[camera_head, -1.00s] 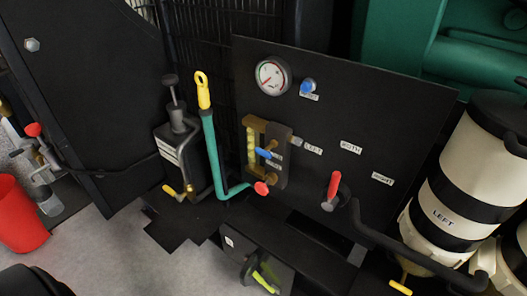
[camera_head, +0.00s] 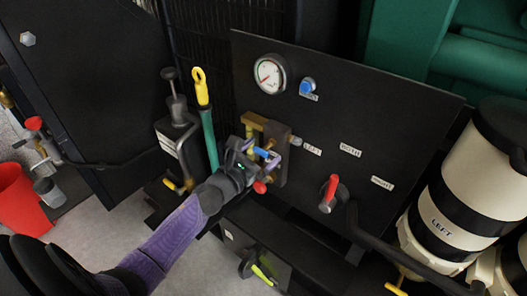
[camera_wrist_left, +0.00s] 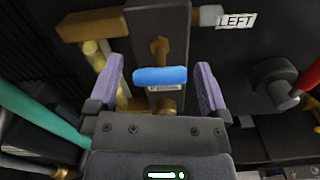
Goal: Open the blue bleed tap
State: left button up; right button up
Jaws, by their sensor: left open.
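The blue bleed tap (camera_head: 261,152) is a small blue handle on a brass and dark block on the black panel. In the left wrist view the blue tap (camera_wrist_left: 159,76) lies crosswise, with a small label under it. My left gripper (camera_head: 262,160) is at the block; in the wrist view its purple fingers (camera_wrist_left: 160,85) stand open, one on each side of the blue handle, with gaps visible on both sides. The gripper hides part of the block and the sight tube in the head view. My right gripper is not in view.
A red tap (camera_head: 259,187) sits just below the gripper. A green lever with a yellow grip (camera_head: 201,88) stands close to the left. A red selector handle (camera_head: 331,187), a gauge (camera_head: 269,74) and a blue button (camera_head: 307,86) are on the panel (camera_head: 400,120).

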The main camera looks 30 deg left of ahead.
pick_arm(q)
jog(key=shift+w, duration=0.6)
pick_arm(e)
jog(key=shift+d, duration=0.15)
pick_arm(q)
jog(key=shift+c, duration=0.3)
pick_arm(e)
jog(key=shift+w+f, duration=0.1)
pick_arm(q)
jog(key=c, duration=1)
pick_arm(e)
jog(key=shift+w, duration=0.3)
